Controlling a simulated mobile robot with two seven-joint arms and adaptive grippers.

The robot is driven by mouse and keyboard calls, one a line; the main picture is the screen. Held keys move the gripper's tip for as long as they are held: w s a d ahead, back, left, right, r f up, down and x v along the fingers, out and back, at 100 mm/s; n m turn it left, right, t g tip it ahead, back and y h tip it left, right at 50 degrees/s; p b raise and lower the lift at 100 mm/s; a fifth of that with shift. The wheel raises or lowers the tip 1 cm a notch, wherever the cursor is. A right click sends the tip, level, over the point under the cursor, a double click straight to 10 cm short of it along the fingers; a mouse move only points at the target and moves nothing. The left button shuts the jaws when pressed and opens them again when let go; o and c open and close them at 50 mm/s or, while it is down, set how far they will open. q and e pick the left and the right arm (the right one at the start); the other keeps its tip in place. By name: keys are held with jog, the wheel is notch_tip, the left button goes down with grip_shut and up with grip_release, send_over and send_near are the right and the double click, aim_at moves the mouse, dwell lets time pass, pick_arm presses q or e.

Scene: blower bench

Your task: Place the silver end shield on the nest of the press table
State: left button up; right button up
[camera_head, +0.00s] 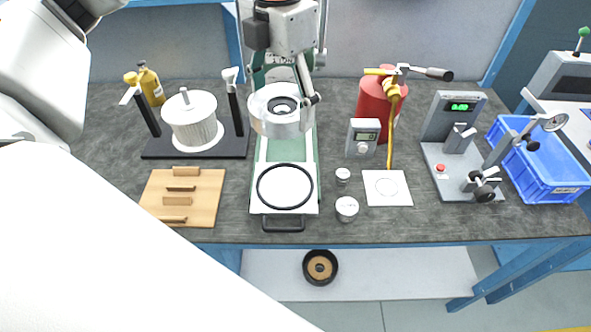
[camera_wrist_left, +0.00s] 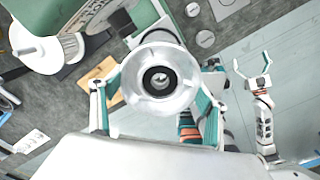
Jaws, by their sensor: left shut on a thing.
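The silver end shield (camera_head: 272,122) is a round metal part with a dark-rimmed central hole. My left gripper (camera_head: 284,102) is shut on it and holds it over the green press in the head view. In the left wrist view the end shield (camera_wrist_left: 160,97) sits between the teal-padded fingers. The press table (camera_head: 262,204) is a pale plate with a black ring (camera_head: 285,209), which looks like the nest. The ring is in front of the end shield in the picture, and its middle is empty. My right gripper (camera_wrist_left: 253,68) is open and empty in the left wrist view.
A wooden board (camera_head: 153,196) and a white finned part (camera_head: 194,125) stand left of the press. Small silver cylinders (camera_head: 347,208), a white sheet (camera_head: 398,190), a gauge (camera_head: 362,138) and a red cylinder (camera_head: 371,106) stand right. A blue crate (camera_head: 560,187) is far right.

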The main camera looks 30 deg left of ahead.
pick_arm(q)
notch_tip(320, 180, down, 9)
jog(key=b, duration=0.1)
send_over(285, 186)
notch_tip(285, 186, down, 6)
jog(key=shift+f+b, duration=0.35)
jog(key=shift+f, duration=2)
pick_arm(e)
jog(key=shift+s+d+f, duration=0.1)
jog(key=shift+f, duration=0.7)
pick_arm(q)
jog(key=shift+f, duration=0.15)
jog(key=o, duration=1.4)
pick_arm(e)
jog(key=shift+r, duration=0.1)
